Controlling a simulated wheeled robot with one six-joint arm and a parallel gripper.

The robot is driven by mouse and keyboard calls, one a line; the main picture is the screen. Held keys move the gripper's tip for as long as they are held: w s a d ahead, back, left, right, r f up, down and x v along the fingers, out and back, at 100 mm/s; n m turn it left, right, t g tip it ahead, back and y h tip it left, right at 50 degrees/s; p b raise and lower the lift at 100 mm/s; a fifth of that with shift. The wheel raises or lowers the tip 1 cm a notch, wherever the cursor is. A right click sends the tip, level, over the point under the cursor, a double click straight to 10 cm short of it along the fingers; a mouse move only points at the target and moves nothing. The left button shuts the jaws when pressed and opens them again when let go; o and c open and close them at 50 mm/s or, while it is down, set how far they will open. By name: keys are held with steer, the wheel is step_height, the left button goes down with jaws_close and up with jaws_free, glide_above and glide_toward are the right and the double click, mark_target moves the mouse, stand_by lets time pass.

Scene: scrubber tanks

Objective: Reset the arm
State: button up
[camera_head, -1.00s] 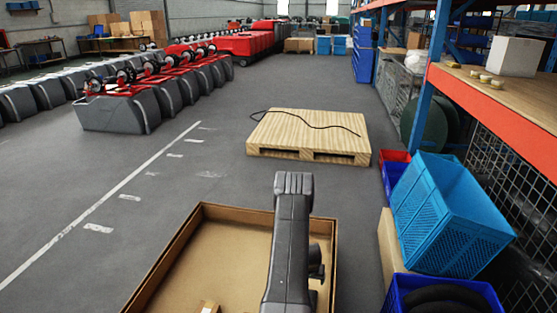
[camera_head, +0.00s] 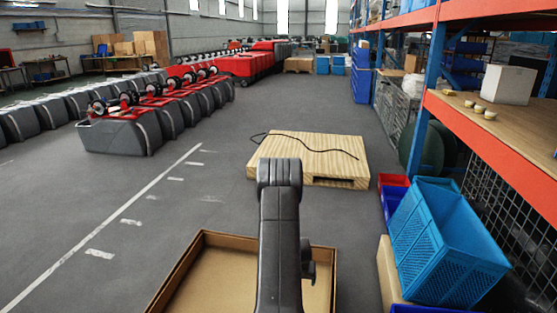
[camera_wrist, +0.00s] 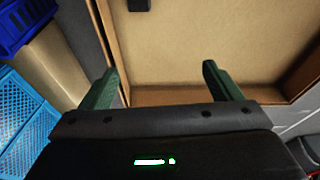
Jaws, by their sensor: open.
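My gripper (camera_wrist: 160,86) shows in the wrist view with its two green fingers wide apart and nothing between them. It is over an open cardboard box (camera_wrist: 200,50), whose inner floor and walls fill much of that view. A small dark object (camera_wrist: 139,5) shows at the top edge of the wrist view; I cannot tell what it is. In the head view my arm rises in front of the cardboard box (camera_head: 207,276) and hides part of it. My gripper is not visible in the head view.
A wooden pallet (camera_head: 300,165) with a thin black cable (camera_head: 318,146) lies ahead on the floor. Blue crates (camera_head: 445,240) and an orange-edged shelf (camera_head: 500,140) stand close on the right. Grey tanks (camera_head: 125,137) line the left. The floor (camera_head: 190,215) with a white line is clear between.

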steer(key=s+a+r+p, duration=0.2)
steer(key=s+r+p, duration=0.1)
steer(key=r, duration=0.7)
steer(key=s+a+r+n+p, duration=0.1)
steer(key=s+a+r+p, duration=0.2)
steer(key=r+p, duration=0.3)
steer(key=s+a+r+p, duration=0.2)
steer(key=s+r+p, duration=0.1)
steer(key=r, duration=1.2)
steer(key=shift+a+r+p, duration=0.15)
steer(key=shift+r+p, duration=0.05)
steer(key=shift+p, duration=0.45)
